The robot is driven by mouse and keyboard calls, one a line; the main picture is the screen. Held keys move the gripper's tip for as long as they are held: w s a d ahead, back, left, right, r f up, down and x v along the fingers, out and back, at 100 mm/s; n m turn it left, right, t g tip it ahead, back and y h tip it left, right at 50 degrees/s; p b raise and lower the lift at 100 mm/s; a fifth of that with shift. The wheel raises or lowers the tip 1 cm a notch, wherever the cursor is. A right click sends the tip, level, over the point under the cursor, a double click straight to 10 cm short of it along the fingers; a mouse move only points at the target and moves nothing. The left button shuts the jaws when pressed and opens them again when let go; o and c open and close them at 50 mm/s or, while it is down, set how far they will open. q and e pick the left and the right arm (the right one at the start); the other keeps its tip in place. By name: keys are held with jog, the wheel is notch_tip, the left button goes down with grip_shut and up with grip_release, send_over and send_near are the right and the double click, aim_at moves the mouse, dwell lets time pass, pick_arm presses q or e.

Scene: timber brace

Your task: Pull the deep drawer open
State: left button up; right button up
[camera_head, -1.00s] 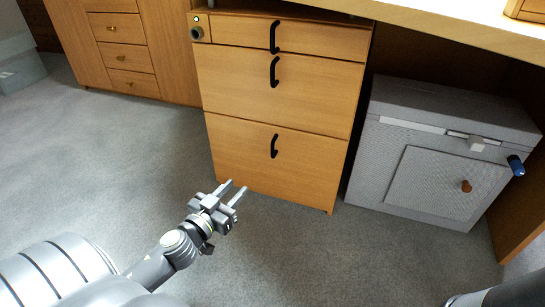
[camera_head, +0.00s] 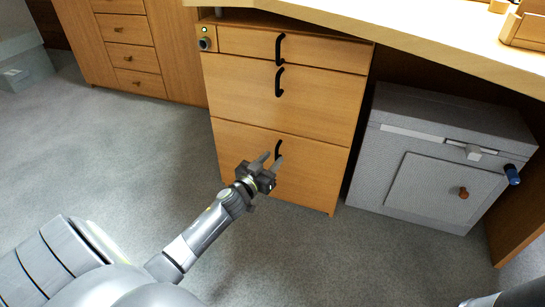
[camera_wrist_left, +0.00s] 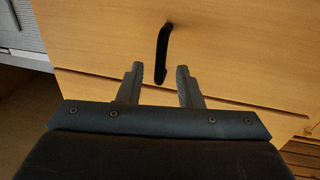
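The wooden drawer cabinet holds three stacked drawers, all closed. The deep bottom drawer (camera_head: 310,172) has a black vertical bar handle (camera_head: 278,148), partly covered by my gripper in the head view. My left gripper (camera_head: 272,158) is in front of this drawer with its fingers pointing at the handle. In the left wrist view the fingers (camera_wrist_left: 159,70) are apart and empty. The handle (camera_wrist_left: 162,50) shows between and just beyond the fingertips there; I cannot tell whether its lower end is between them. My right gripper is out of view.
Above are the middle drawer (camera_head: 235,92) and the shallow top drawer (camera_head: 240,42), with a lock (camera_head: 205,44) beside it. A grey box (camera_head: 440,150) with a door stands right under the desk top (camera_head: 430,35). The carpet (camera_head: 130,160) is clear in front.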

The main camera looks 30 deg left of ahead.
pick_arm(q)
jog(key=shift+w, duration=0.6)
grip_shut()
